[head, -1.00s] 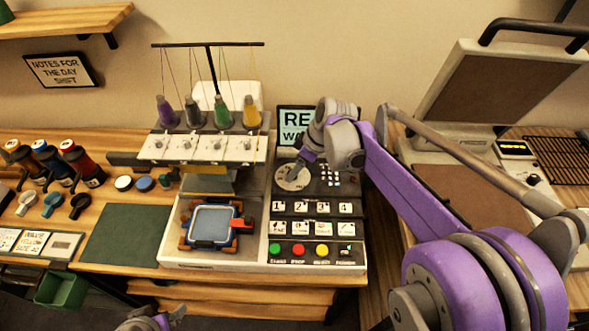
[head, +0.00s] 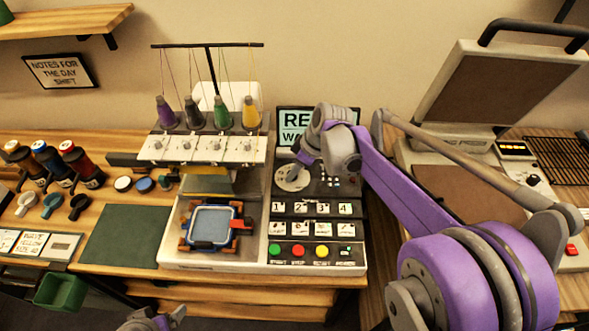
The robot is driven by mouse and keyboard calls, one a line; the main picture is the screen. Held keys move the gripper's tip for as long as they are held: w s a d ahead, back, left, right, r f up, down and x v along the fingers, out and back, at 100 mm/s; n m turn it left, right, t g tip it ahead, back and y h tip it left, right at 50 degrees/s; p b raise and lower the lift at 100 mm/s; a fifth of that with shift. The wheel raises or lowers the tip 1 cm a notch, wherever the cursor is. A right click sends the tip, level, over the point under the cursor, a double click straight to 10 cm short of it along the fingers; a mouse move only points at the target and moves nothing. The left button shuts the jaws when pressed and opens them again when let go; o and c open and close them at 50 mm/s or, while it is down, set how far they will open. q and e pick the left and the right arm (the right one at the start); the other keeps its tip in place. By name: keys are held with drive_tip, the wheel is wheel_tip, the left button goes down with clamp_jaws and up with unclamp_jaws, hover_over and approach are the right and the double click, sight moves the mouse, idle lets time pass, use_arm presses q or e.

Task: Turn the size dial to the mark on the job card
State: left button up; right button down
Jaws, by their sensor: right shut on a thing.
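The size dial (head: 286,184) is a pale round disc at the top left of the machine's dark control panel (head: 283,208). My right gripper (head: 294,172) is over the dial and shut on its knob, which the fingers mostly hide. The dial's marks are too small to read. Job cards (head: 30,242) lie at the left front of the table; their small print cannot be read for certain. My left gripper (head: 160,322) shows only in part at the bottom edge, away from the table, its fingers apart.
The embroidery machine (head: 208,146) with several thread cones stands left of the panel. A hooped frame (head: 212,225) sits in front of it. Numbered keys and coloured buttons (head: 298,250) lie below the dial. A heat press (head: 470,150) stands at the right.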

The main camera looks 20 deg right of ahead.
drive_tip(key=shift+m, duration=0.3)
drive_tip(key=m+h, duration=0.1)
drive_tip(key=m, duration=0.2)
drive_tip(key=shift+s+a+t, duration=0.1)
drive_tip(key=shift+a+t, duration=0.05)
drive_tip(key=shift+t, duration=0.25)
drive_tip(key=m+h, duration=0.1)
drive_tip(key=m, duration=0.3)
drive_tip(key=shift+a+h, duration=0.15)
drive_tip(key=shift+h, duration=0.25)
drive_tip(key=m+h, duration=0.1)
drive_tip(key=m, duration=0.2)
drive_tip(key=shift+a+m, duration=0.1)
drive_tip(key=shift+m, duration=0.3)
drive_tip(key=shift+a+m+g+h, duration=0.15)
drive_tip(key=shift+m+h, duration=0.3)
drive_tip(key=shift+m, duration=0.65)
drive_tip(key=shift+d+m+g+h, duration=0.15)
drive_tip(key=shift+m+h, duration=0.3)
drive_tip(key=shift+m, duration=0.65)
drive_tip(key=shift+a, duration=0.1)
drive_tip(key=c, duration=0.5)
unclamp_jaws()
drive_tip(key=shift+c, duration=0.2)
